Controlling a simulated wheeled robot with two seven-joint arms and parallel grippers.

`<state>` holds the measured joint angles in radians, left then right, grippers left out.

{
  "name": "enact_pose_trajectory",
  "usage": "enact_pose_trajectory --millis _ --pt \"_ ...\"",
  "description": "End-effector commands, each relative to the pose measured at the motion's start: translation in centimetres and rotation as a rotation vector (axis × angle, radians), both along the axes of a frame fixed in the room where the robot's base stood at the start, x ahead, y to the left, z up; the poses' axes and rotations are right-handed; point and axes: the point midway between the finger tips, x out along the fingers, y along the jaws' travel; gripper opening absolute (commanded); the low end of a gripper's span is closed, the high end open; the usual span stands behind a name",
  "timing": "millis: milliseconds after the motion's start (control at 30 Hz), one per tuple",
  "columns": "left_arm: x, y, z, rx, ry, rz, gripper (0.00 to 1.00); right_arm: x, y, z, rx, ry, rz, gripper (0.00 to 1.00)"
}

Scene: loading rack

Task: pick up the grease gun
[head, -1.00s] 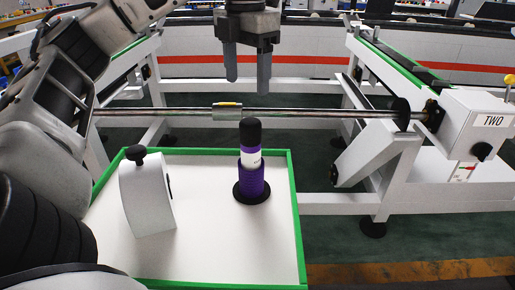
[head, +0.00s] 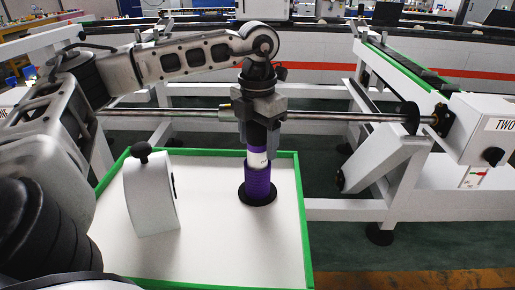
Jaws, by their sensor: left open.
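The grease gun (head: 258,184), a purple cylinder with a white band, a black upper part and a black round base, stands upright on the white tray (head: 225,245) with a green rim. My left gripper (head: 259,147) points down over its upper end. Its fingers are open, one on each side of the black upper part. I cannot tell whether they touch it. The top of the grease gun is hidden behind the gripper. My right gripper is not in view.
A white curved block with a black knob (head: 150,195) stands on the tray to the left. A metal bar (head: 340,116) runs across behind the tray between white frames. A white box marked TWO (head: 475,135) is at the right. The tray's front right is clear.

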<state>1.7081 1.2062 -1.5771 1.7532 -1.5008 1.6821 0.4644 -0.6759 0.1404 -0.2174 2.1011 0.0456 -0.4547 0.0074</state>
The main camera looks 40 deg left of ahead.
Motion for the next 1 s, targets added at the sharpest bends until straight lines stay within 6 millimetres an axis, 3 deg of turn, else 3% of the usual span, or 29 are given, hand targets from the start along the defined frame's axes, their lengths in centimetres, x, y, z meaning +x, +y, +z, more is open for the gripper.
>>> enact_pose_trajectory --millis 267,433,467,767,1000 --pt "0.0 0.0 -0.5 0.0 -0.001 0.001 0.66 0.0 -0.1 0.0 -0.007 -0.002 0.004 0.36" --pt "0.0 0.0 -0.4 -0.001 0.0 0.001 0.21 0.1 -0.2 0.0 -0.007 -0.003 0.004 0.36" --pt "0.0 0.0 -0.4 -0.001 0.0 0.001 0.17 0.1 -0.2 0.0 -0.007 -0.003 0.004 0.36" --pt "0.0 0.0 -0.1 -0.001 -0.003 0.001 0.17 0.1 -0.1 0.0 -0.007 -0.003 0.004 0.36" --pt "0.1 0.0 3.5 -0.003 -0.007 0.001 0.17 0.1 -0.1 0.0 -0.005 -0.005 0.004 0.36"
